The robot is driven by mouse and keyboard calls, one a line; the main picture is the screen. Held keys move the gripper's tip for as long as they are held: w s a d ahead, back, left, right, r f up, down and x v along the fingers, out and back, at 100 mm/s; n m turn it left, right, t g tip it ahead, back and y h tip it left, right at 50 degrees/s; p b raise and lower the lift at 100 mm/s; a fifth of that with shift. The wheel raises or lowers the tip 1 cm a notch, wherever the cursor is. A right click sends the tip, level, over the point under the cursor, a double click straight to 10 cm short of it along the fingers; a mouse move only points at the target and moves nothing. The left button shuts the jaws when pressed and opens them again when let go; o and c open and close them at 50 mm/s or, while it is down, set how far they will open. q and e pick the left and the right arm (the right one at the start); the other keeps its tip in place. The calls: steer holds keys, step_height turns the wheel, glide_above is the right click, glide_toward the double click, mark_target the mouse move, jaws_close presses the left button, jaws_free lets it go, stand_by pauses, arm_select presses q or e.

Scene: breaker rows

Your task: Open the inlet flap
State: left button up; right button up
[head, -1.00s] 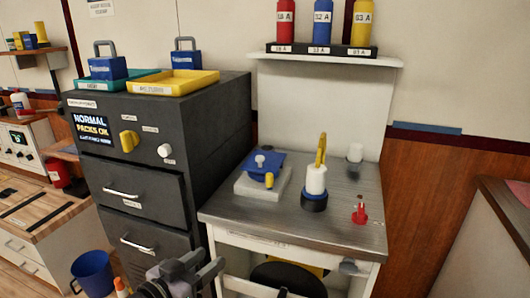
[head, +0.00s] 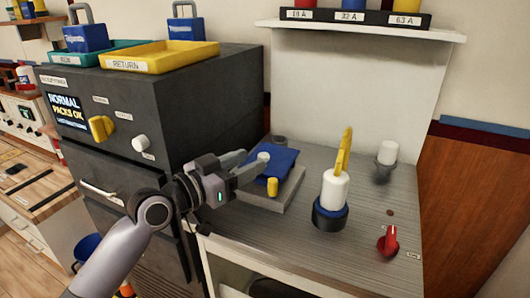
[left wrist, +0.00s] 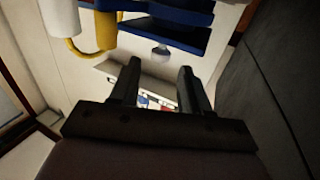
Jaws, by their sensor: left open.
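The inlet flap appears to be the blue plate (head: 281,161) lying over a grey block (head: 283,198) on the metal desk top. It has a pale round knob (head: 263,157), and a yellow peg (head: 272,186) stands at its front. My left gripper (head: 254,162) is open, with its fingertips close to the knob. In the left wrist view the knob (left wrist: 160,54) hangs from the blue plate (left wrist: 180,38), just beyond the gap between the fingers (left wrist: 157,80). I cannot tell whether the fingers touch it. My right gripper is not in view.
A white cylinder with a blue and black base (head: 333,192) and yellow handle stands right of the block. A red knob (head: 388,240) and a white cup-like piece (head: 387,153) are further right. The dark cabinet (head: 210,100) with a yellow tray (head: 160,60) is close on the left.

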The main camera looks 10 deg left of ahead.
mark_target(259, 157)
arm_select(q)
steer(key=shift+x, duration=2.75)
steer(key=shift+s, duration=0.1)
jaws_close()
